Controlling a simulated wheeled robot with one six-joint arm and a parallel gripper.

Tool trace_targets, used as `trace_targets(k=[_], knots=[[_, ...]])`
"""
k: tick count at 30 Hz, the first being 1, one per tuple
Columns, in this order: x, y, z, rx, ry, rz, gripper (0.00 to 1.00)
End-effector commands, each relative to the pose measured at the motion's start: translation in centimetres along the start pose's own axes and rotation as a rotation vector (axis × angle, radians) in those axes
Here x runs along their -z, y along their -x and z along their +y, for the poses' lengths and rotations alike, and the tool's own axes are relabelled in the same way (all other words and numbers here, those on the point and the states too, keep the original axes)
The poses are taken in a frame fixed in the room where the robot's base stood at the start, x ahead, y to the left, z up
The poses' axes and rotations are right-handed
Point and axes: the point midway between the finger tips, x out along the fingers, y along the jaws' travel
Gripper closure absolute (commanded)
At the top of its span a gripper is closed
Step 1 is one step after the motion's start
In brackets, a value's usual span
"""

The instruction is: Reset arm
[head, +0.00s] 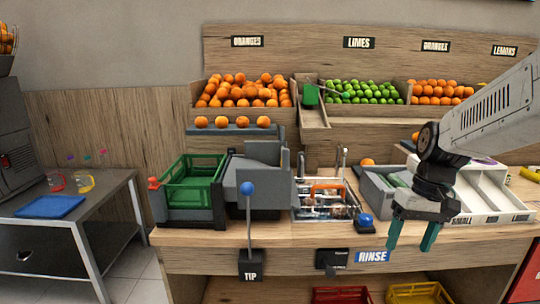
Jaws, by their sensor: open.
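My gripper (414,236) hangs at the right of the head view, in front of the counter edge beside the blue RINSE sign. Its two teal fingers point down and stand apart, with nothing between them. My arm comes in from the upper right and bends down at the wrist. The arm hides part of the counter and the shelf behind it.
The counter (290,236) holds a green crate (195,172), a grey machine, a sink (325,198) and a white divided tray (485,197). A blue-knobbed TIP lever (248,190) stands at the front. Fruit bins line the back. A side table (95,200) is at left.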

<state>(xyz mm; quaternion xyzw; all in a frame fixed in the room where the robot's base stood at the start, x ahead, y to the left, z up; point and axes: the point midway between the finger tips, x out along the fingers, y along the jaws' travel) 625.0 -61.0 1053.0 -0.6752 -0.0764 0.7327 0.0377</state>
Motion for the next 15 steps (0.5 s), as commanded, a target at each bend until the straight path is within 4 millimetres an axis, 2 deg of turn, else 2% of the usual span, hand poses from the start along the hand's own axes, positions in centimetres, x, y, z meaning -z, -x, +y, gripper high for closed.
trace_targets(k=[1, 3, 9, 12, 15], knots=[[-2.4, 0.6, -0.8, -0.019, -0.022, 0.001, 0.34], [-5.6, 1.0, -1.5, -0.045, -0.060, -0.003, 0.34], [-13.8, 1.4, -3.0, -0.115, -0.123, 0.022, 0.34], [-16.9, 1.2, -3.4, -0.143, -0.121, 0.056, 0.34], [-19.1, 1.1, -3.7, -0.163, -0.094, 0.097, 0.34]])
